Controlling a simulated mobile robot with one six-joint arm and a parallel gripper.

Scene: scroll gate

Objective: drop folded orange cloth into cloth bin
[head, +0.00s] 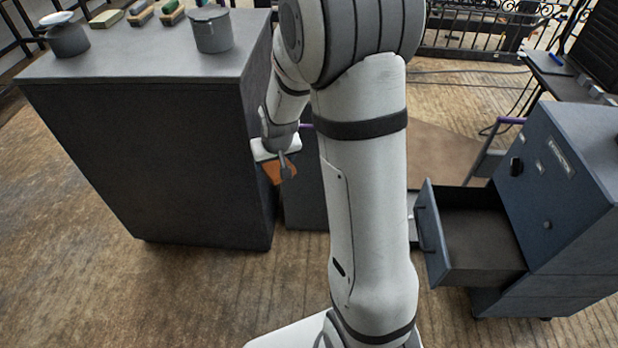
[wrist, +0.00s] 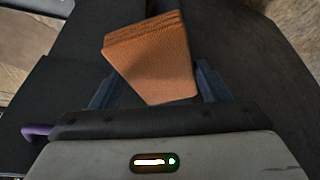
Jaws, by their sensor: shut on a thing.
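The folded orange cloth (wrist: 152,62) is between the fingers of my gripper (wrist: 155,90) in the wrist view, with its layered edge at the top. In the head view my gripper (head: 281,168) hangs beside the right side of the dark grey cabinet, shut on the cloth (head: 277,173). The cloth is held in the air, below the level of the cabinet top. I cannot make out a cloth bin for certain. A lidded grey pot (head: 211,30) stands on the cabinet top, and I cannot tell whether it is the bin.
The dark grey cabinet (head: 150,150) stands at left, with several brushes or blocks (head: 140,12) and a small grey pot (head: 66,36) on top. At right a blue drawer unit (head: 560,190) has an open, empty-looking drawer (head: 475,240). Wooden floor (head: 90,270) is clear at front left.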

